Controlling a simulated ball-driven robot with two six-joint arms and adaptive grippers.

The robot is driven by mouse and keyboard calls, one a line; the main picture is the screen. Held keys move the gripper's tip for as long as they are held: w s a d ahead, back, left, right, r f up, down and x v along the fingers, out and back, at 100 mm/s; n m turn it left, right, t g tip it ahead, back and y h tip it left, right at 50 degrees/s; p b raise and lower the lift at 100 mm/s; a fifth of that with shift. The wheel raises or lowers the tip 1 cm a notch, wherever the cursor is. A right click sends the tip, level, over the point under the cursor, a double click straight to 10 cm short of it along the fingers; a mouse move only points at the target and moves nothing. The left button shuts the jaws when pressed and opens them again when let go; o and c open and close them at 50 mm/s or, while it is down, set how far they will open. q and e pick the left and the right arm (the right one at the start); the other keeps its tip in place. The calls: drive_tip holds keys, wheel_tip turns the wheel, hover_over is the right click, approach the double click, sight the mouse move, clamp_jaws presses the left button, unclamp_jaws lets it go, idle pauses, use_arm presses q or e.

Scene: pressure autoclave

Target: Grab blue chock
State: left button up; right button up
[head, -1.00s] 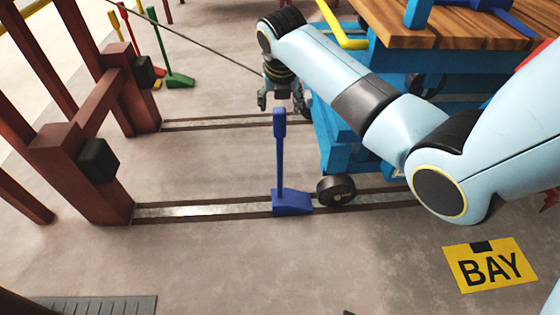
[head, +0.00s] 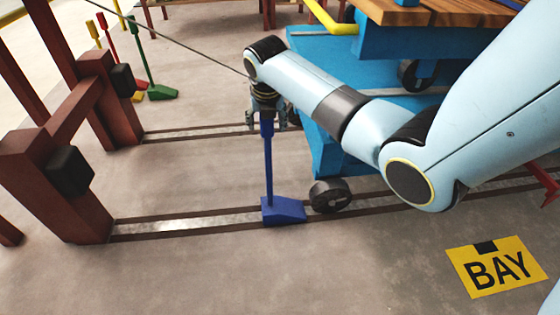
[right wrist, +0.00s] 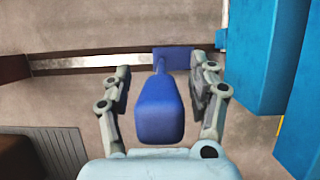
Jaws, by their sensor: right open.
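The blue chock (head: 284,210) stands on the near rail, against the cart's wheel, with its long handle upright. My right gripper (head: 268,122) is at the top of the handle in the head view. In the right wrist view the handle's thick blue grip (right wrist: 157,108) is between the open fingers of my right gripper (right wrist: 160,85), with a gap on both sides. The chock's base (right wrist: 172,58) shows beyond it. My left gripper is not in view.
The blue cart (head: 330,140) with a wooden deck (head: 450,12) stands on the rails right of the chock. Red-brown buffer posts (head: 60,190) with black pads stand at left. Green (head: 160,92) and red chocks stand behind. A yellow BAY sign (head: 497,267) lies on the floor.

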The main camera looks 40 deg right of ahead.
drive_tip(key=shift+c, duration=0.4)
clamp_jaws()
